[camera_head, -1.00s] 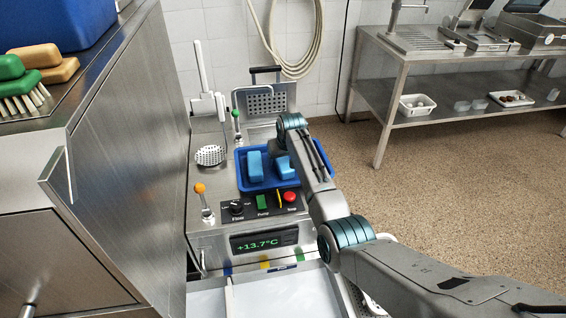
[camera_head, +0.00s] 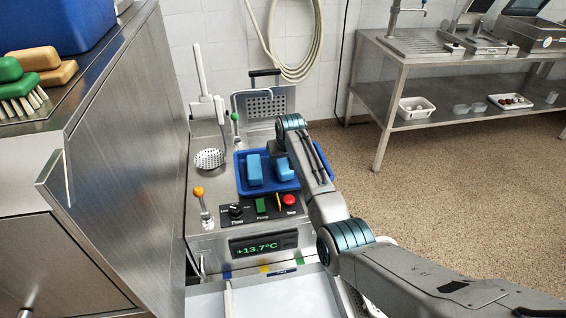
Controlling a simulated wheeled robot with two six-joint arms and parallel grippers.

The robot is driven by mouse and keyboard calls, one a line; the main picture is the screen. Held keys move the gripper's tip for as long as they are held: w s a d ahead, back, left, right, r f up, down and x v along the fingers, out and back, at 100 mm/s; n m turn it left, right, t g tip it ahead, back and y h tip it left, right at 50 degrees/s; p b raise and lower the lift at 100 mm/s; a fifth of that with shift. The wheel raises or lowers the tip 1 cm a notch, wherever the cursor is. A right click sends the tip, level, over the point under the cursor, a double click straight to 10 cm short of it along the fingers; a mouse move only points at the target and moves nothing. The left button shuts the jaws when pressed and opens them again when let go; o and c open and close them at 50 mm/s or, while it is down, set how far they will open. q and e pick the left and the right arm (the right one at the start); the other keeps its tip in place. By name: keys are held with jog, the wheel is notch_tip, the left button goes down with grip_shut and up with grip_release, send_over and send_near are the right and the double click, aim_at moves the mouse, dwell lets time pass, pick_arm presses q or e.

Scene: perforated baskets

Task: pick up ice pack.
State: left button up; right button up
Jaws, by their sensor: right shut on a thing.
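Two light-blue ice packs show in a blue tray (camera_head: 243,185) on the steel machine top. The left ice pack (camera_head: 255,169) stands clear in the tray. The right ice pack (camera_head: 285,173) is partly hidden behind my right arm. My right gripper (camera_head: 281,162) points down over the tray at the right ice pack and is shut on it; its fingertips are mostly hidden by the arm. I cannot tell whether that pack is lifted off the tray floor. My left gripper is not in view.
The machine panel has an orange-knobbed lever (camera_head: 199,193), a red button (camera_head: 289,200) and a temperature display (camera_head: 262,246). A perforated skimmer (camera_head: 209,158) lies left of the tray. A steel side wall (camera_head: 125,170) rises on the left. Open floor lies to the right.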

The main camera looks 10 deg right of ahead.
notch_tip(320, 180, up, 2)
jog(key=shift+s+a+r+b, duration=0.15)
jog(key=shift+r+b, duration=0.1)
jog(key=shift+b, duration=0.2)
jog(key=s, duration=0.5)
jog(key=s+a+r+b, duration=0.1)
jog(key=s, duration=0.3)
jog(key=s+b, duration=0.1)
jog(key=s, duration=0.4)
jog(key=shift+s+a+r, duration=0.2)
jog(key=shift+s, duration=0.1)
jog(key=shift+s+r, duration=0.1)
jog(key=shift+s, duration=0.4)
